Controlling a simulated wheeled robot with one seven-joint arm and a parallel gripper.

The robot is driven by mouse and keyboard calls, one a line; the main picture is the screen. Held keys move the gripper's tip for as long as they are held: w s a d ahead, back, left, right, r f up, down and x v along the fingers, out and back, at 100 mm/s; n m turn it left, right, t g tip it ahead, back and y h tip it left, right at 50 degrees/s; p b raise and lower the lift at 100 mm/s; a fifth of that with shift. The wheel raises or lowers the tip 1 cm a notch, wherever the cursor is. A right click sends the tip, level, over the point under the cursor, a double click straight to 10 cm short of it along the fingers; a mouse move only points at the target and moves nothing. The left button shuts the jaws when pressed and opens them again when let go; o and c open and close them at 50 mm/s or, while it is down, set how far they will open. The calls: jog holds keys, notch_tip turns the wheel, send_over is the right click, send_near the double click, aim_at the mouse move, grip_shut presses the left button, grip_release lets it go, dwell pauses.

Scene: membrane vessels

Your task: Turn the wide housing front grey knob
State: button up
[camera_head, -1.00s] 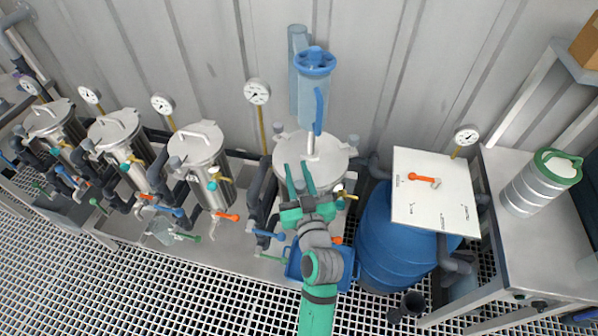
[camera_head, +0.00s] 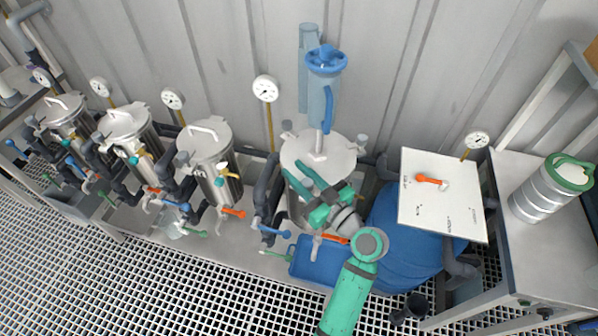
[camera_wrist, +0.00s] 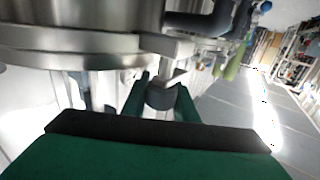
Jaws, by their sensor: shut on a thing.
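The wide housing (camera_head: 340,160) is the steel vessel with a flat round lid in the middle of the head view. My green gripper (camera_head: 296,178) is at its front, its two fingers angled up and left against the lid's rim. In the wrist view, the dark grey knob (camera_wrist: 160,97) sits between the two green fingers, just below a steel lug (camera_wrist: 166,45) on the lid's rim. My gripper is shut on this knob. In the head view the fingers hide the knob.
Other grey knobs stand at the lid's back left (camera_head: 287,127) and back right (camera_head: 362,141). A blue cylinder (camera_head: 325,90) rises behind the lid. A blue tray (camera_head: 318,262) lies below, and a blue barrel (camera_head: 390,245) stands to the right. Narrower steel housings (camera_head: 207,150) line the left.

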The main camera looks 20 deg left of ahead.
aim_at(312, 188)
jog(key=shift+f+g, duration=0.15)
jog(key=shift+g, duration=0.15)
jog(key=o, duration=1.1)
jog(key=shift+c, duration=0.2)
jog(key=shift+s+d, duration=0.1)
jog(key=v, duration=1)
jog(key=shift+s+d, duration=0.15)
jog(key=shift+d, duration=0.15)
